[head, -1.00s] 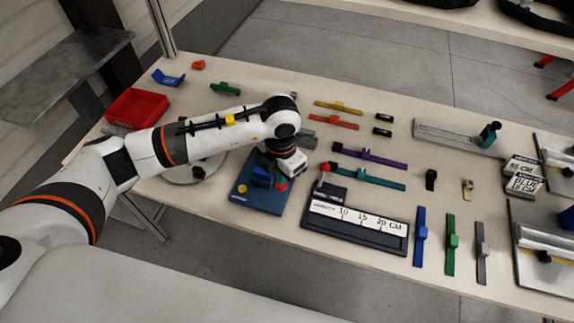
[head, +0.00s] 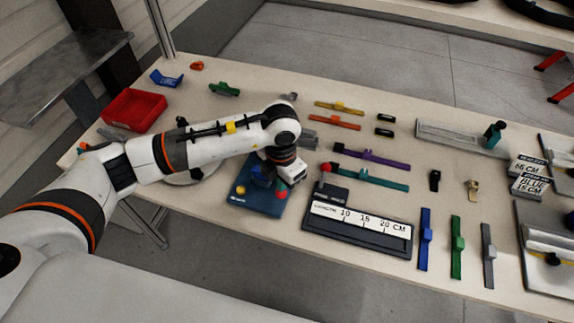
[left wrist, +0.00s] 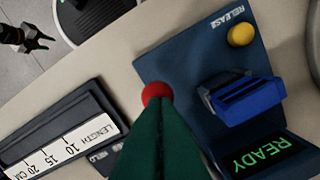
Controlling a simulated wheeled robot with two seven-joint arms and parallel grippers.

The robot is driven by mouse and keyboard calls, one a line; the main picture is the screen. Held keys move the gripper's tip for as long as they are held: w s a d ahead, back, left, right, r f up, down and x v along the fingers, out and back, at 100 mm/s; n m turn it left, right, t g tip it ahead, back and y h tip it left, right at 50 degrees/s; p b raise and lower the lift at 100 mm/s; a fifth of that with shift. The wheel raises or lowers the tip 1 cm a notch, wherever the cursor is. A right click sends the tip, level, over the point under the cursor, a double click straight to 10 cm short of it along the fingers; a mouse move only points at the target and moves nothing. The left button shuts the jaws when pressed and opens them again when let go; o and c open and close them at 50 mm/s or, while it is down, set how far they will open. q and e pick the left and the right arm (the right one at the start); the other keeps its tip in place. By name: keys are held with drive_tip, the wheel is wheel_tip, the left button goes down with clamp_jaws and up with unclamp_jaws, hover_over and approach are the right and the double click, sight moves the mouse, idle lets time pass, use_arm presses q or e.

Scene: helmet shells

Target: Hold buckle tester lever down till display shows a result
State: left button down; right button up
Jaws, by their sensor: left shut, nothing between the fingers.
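The buckle tester (head: 245,203) is a dark blue plate near the table's front edge. In the left wrist view it carries a yellow release button (left wrist: 241,34), a blue buckle (left wrist: 248,100) and a display (left wrist: 268,158) reading READY in green. The lever's red knob (head: 282,195) is at the plate's right edge; it also shows in the left wrist view (left wrist: 156,91). My left gripper (left wrist: 160,103) is shut and empty, its dark green fingers pointing at the knob and overlapping it; I cannot tell whether they touch. My right gripper (left wrist: 36,40) appears open, far off over the floor.
A length gauge (head: 357,237) stands close to the right of the tester, with its own red knob (head: 326,168). Coloured strap pieces lie behind it and to its right. A red bin (head: 135,110) is at the left.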

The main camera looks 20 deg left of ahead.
use_arm(q)
drive_tip(key=shift+f+b, duration=0.75)
drive_tip(key=shift+f, duration=0.3)
drive_tip(key=shift+r, duration=0.1)
drive_tip(key=shift+s, duration=0.1)
drive_tip(key=shift+r+p, duration=0.75)
drive_tip(key=shift+r, duration=0.2)
wheel_tip(320, 180, up, 9)
drive_tip(key=p, duration=0.5)
